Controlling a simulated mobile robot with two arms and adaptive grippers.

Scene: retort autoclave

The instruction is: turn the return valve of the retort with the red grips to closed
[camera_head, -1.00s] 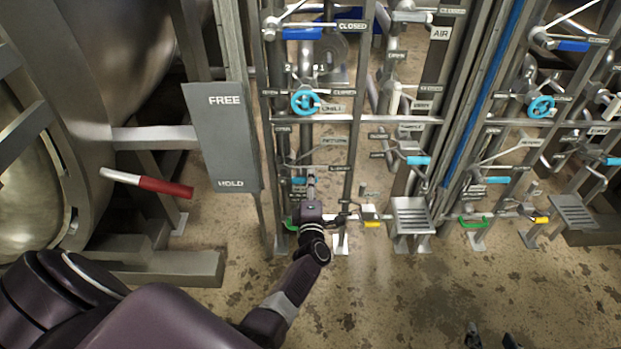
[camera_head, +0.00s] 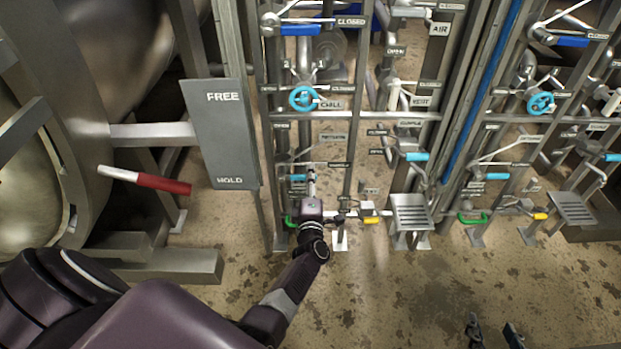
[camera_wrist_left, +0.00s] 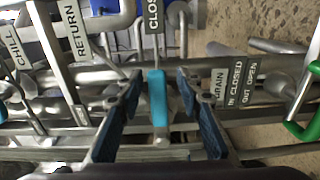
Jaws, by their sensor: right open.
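My left gripper (camera_head: 311,172) reaches down into the pipe rack at the retort whose lever has a red grip (camera_head: 163,184). In the left wrist view, its two fingers (camera_wrist_left: 158,84) are open, one on each side of a cyan valve handle (camera_wrist_left: 158,98), with visible gaps. The handle points toward the camera. A RETURN label (camera_wrist_left: 75,28) stands to its left, a partly cut CLOSED label (camera_wrist_left: 153,14) above it. In the head view, the cyan handle (camera_head: 297,178) is partly hidden by the gripper. My right gripper (camera_head: 493,331) is open and empty at the bottom edge.
A FREE/HOLD plate (camera_head: 222,135) stands left of the rack. A cyan CHILL wheel (camera_head: 303,99) sits above the left gripper. A green handle (camera_wrist_left: 302,130) and DRAIN label (camera_wrist_left: 220,82) lie to its right in the wrist view.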

